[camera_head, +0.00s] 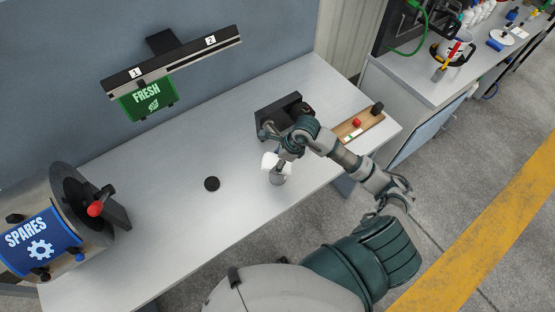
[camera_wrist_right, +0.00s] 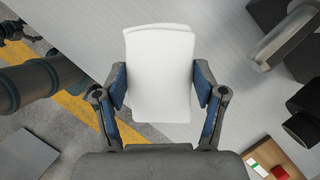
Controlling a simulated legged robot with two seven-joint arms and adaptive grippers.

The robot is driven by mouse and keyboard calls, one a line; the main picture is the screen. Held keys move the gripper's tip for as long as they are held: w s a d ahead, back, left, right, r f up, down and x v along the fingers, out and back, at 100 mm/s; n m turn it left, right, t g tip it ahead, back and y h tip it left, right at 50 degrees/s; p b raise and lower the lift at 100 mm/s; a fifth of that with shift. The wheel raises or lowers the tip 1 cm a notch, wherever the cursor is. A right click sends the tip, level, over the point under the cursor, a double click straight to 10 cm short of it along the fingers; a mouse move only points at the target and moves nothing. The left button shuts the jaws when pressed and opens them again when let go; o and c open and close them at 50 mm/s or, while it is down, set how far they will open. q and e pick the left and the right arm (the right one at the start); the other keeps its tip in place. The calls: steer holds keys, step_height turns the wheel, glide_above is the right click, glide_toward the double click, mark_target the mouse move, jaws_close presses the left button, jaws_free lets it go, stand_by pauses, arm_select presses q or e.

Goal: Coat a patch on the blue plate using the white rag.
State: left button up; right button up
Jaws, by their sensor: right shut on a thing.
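The white rag (camera_head: 269,161) is pinched in my right gripper (camera_head: 280,158), above the right half of the table. In the right wrist view the rag (camera_wrist_right: 160,75) is a pale folded pad between the two blue-padded fingers of the gripper (camera_wrist_right: 160,95). A blue plate (camera_head: 38,242) marked SPARES with a gear sign is on the front of a metal drum at the far left, well away from the rag. My left gripper is not in view.
A green FRESH plate (camera_head: 147,100) hangs under a numbered black rail (camera_head: 172,68). A black disc (camera_head: 211,184) lies mid-table. A small grey container (camera_head: 278,177) stands below the rag. A dark bracket (camera_head: 277,110) and wooden strip (camera_head: 358,127) are at the right. The table's middle is mostly clear.

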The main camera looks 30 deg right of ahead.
steer(key=shift+d, duration=0.15)
steer(key=shift+s+f+b, duration=0.15)
steer(key=shift+f+b, duration=0.05)
steer(key=shift+b, duration=0.1)
stand_by(1.0)
step_height(320, 180, up, 2)
steer(key=shift+r+p, duration=0.1)
steer(key=shift+p, duration=0.6)
steer(key=shift+r+p, duration=1.35)
steer(key=shift+r, duration=1.2)
steer(key=shift+w+f, duration=0.1)
steer(key=shift+w, duration=0.1)
